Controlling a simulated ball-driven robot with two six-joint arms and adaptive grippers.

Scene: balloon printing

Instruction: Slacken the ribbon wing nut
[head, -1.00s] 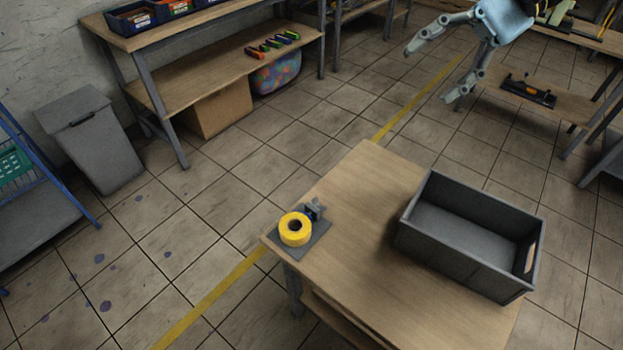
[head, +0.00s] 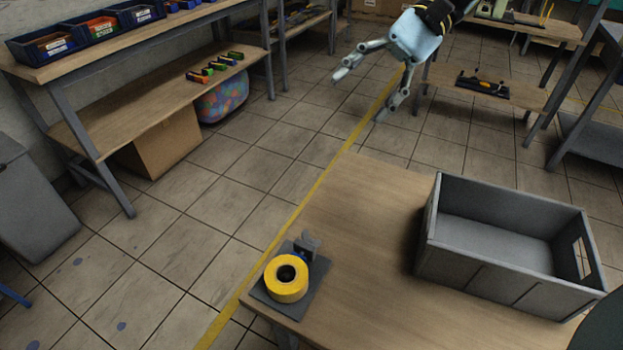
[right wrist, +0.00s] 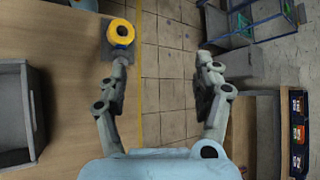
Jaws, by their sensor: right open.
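A yellow ribbon roll (head: 286,279) sits on a dark grey base plate (head: 262,293) at the table's left corner. A small grey-blue fitting (head: 308,246) stands just behind the roll; I cannot make out the wing nut's shape on it. My right gripper (head: 360,97) is open and empty, in the air beyond the table's far edge. In the right wrist view my right gripper (right wrist: 163,72) has its fingers wide apart, and the yellow roll (right wrist: 121,32) shows past the tip of the left finger, which hides the fitting. My left gripper is not in view.
A grey open crate (head: 505,285) stands on the right of the table (head: 365,220). Shelves with bins (head: 100,27) are at back left, a cardboard box (head: 160,145) under them. The table between roll and crate is clear.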

